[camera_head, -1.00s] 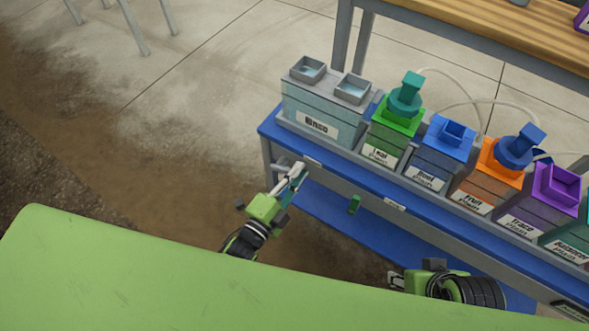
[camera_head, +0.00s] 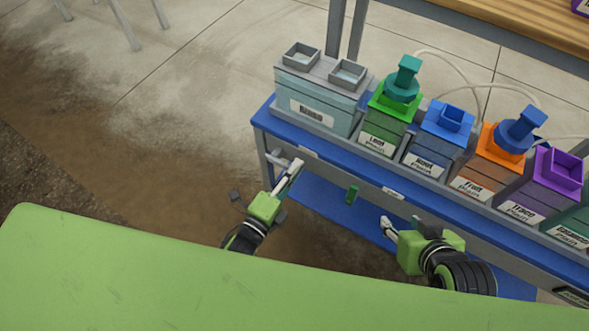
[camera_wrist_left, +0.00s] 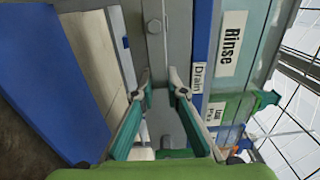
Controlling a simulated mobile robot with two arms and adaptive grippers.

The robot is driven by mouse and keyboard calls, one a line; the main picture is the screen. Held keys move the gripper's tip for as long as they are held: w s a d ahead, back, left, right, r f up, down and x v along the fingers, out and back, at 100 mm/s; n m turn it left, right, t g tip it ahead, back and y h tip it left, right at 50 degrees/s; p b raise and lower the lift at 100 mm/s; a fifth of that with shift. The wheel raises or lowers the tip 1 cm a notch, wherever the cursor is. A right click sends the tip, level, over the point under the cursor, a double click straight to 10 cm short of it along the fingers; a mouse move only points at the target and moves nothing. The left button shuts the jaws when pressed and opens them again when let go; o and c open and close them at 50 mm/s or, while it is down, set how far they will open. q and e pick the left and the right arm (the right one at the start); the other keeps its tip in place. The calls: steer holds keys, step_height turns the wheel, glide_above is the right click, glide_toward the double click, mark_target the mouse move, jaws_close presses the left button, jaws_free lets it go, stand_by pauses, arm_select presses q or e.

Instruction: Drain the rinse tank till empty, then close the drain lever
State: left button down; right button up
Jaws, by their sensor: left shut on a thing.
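The rinse tank (camera_head: 343,107) is a pale teal box with a grey lid at the left end of the blue rack. Its Rinse label (camera_wrist_left: 232,44) is readable in the left wrist view. I cannot tell its water level. My left gripper (camera_head: 295,169) is at the rack's front left corner, below the tank. In the left wrist view its fingertips (camera_wrist_left: 160,84) are shut on the drain lever, beside the Drain label (camera_wrist_left: 197,78). The lever is mostly hidden, so its angle is unclear. My right gripper (camera_head: 387,228) hangs in front of the rack, apart from it; its finger opening is unclear.
Green (camera_head: 385,133), blue (camera_head: 432,158), orange (camera_head: 485,175) and purple (camera_head: 535,195) tanks stand in a row to the right. A small green piece (camera_head: 352,194) is by the lower blue shelf.

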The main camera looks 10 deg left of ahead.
arm_select(q)
steer(key=shift+f, duration=0.1)
steer(key=c, duration=2)
jaws_free()
steer(key=v, duration=1.2)
